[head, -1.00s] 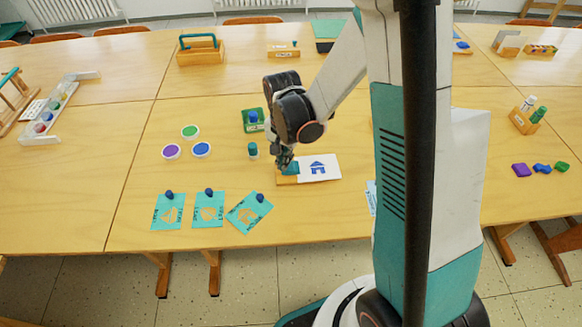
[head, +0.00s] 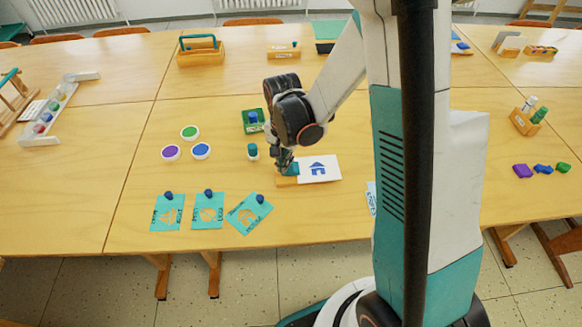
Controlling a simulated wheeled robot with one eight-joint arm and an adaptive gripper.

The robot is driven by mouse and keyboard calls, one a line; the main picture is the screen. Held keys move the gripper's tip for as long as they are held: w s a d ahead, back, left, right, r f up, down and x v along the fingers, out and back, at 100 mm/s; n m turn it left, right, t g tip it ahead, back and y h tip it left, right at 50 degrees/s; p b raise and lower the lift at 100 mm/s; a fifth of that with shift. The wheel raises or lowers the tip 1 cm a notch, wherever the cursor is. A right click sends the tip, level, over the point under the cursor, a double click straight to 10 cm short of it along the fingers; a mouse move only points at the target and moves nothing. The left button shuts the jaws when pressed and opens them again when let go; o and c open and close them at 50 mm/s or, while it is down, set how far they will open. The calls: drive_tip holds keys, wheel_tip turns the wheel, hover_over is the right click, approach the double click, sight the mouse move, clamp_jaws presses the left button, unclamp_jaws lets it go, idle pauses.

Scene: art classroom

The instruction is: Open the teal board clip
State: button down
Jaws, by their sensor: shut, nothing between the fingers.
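The teal board clip (head: 292,170) sits at the left end of a small wooden board (head: 287,181). A white sheet with a blue house print (head: 319,169) lies at the board, its left edge by the clip. My gripper (head: 283,169) points down at the clip's left side, very close to it. Its fingers are shut with nothing between them. My gripper partly hides the clip, and I cannot tell whether they touch or whether the clip is open.
A small bottle (head: 252,151) and a green tray (head: 252,121) stand just left of and behind my gripper. Purple, green and blue paint pots (head: 201,151) are further left. Teal stencils (head: 208,211) with dark blue weights lie near the front edge. The table left of the stencils is clear.

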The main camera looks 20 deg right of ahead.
drive_tip(key=shift+r+p, duration=2.15)
drive_tip(key=shift+r, duration=1.2)
drive_tip(key=shift+r, duration=0.15)
drive_tip(key=s+r+n+t, duration=0.3)
drive_tip(key=s+r, duration=0.4)
drive_tip(key=r, duration=0.3)
drive_tip(key=s+r+n+t, duration=0.4)
drive_tip(key=s+r+n, duration=0.2)
drive_tip(key=s+r, duration=0.2)
wheel_tip(320, 180, up, 2)
drive_tip(key=shift+r+n, duration=0.1)
drive_tip(key=shift+n, duration=0.2)
drive_tip(key=shift+w, duration=0.15)
